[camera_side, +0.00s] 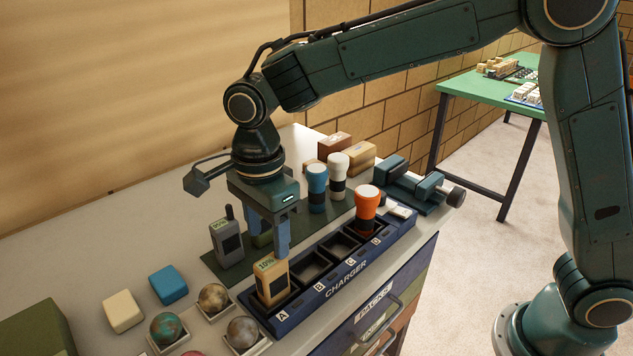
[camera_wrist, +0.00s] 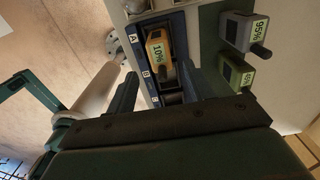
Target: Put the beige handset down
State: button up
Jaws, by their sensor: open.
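The beige handset (camera_side: 272,282), with a green screen reading 10%, stands in the bay marked A of the blue charger (camera_side: 345,281). It also shows in the wrist view (camera_wrist: 158,50), upright or nearly so. My gripper (camera_side: 270,240) is open, above and just behind the handset in the side view. In the wrist view its two fingers (camera_wrist: 159,72) are apart, either side of the handset's near end, holding nothing. Bays B and C look empty. An orange-topped torch (camera_side: 367,205) stands in bay D. The handset's lower part is hidden in the bay.
A grey handset (camera_side: 227,242) and a green one (camera_wrist: 237,73) stand on the dark green mat behind the charger. Blue-topped (camera_side: 317,185) and white-topped (camera_side: 337,175) torches stand close behind my gripper. Marbled balls (camera_side: 213,298) in trays and two blocks sit at left.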

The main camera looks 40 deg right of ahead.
aim_at(273, 260)
jog(key=shift+r, duration=2.4)
jog(key=s+d+r+n+t, duration=0.1)
jog(key=s+d+r+n, duration=0.25)
jog(key=d, duration=0.35)
jog(key=s+d+r+n+t, duration=0.25)
jog(key=s+d+n, duration=0.25)
jog(key=d, duration=0.3)
jog(key=s+d+f+n+t, duration=0.1)
jog(key=s+d+n, duration=0.3)
jog(key=s, duration=0.2)
jog(key=s+d+f+n+t, duration=0.1)
jog(key=s+d+n, duration=0.3)
jog(key=s, duration=0.3)
jog(key=shift+d+f+n, duration=0.25)
jog(key=shift+f+n, duration=0.1)
jog(key=shift+n, duration=0.4)
